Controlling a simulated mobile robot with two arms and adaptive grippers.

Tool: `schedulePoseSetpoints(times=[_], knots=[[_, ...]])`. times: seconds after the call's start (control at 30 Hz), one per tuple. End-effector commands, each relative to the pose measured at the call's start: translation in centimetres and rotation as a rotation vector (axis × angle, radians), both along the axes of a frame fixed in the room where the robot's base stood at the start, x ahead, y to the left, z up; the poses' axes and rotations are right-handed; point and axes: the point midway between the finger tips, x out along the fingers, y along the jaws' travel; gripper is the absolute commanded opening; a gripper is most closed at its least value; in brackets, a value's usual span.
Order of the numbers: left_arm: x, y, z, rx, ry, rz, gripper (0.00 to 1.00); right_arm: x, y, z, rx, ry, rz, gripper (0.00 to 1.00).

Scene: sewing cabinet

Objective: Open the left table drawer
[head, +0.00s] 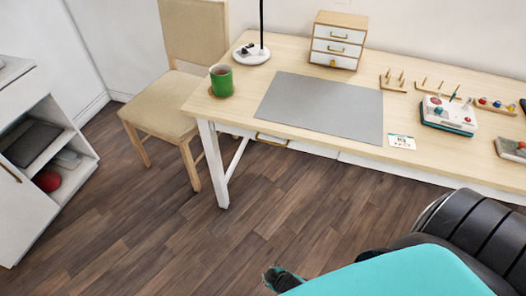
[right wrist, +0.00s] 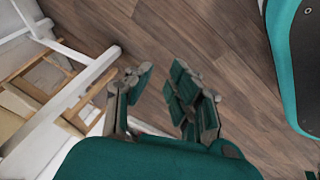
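The table (head: 322,108) has a light wood top, white legs and a white front. The left drawer (head: 309,149) is a white panel under the front edge, left of a seam, with a brass handle (head: 271,140). It looks shut, though the tabletop edge hides part of it. My right gripper (head: 281,280) is at the bottom of the head view, well in front of the drawer and apart from it. In the right wrist view its fingers (right wrist: 160,88) are spread with only floor between them. My left gripper is not in view.
A wooden chair (head: 160,100) stands left of the table, near its white leg (head: 212,160). A green mug (head: 221,80) sits at the tabletop's left end. A white cabinet (head: 30,215) stands at far left. The wood floor (head: 190,245) before the table is clear.

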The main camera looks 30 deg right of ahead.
Motion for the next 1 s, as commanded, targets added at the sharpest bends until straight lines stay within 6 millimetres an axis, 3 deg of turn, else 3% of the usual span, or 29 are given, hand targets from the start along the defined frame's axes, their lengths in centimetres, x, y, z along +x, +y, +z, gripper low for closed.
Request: schedulePoseSetpoints(times=[0.03,0.1,0.2,0.3,0.4,0.5,0.67,1.0], knots=[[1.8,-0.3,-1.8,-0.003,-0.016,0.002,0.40,4.5,-0.1,1.1,-0.065,-0.108,0.054,0.18],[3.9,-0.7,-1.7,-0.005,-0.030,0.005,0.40,9.4,-1.1,5.5,-0.185,-0.237,0.116,0.18],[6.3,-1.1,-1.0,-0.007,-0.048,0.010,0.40,14.1,-3.4,12.6,-0.375,-0.393,0.159,0.18],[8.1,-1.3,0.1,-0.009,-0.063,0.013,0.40,16.2,-6.0,19.4,-0.558,-0.502,0.158,0.18],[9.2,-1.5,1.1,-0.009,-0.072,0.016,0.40,16.4,-8.3,24.8,-0.703,-0.565,0.136,0.18],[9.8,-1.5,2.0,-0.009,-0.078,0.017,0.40,16.0,-9.8,28.4,-0.797,-0.597,0.112,0.18],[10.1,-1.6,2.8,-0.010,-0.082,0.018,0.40,16.2,-10.9,30.6,-0.853,-0.613,0.096,0.18],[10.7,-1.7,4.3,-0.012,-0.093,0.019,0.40,21.7,-13.6,29.4,-0.855,-0.614,0.097,0.18]])
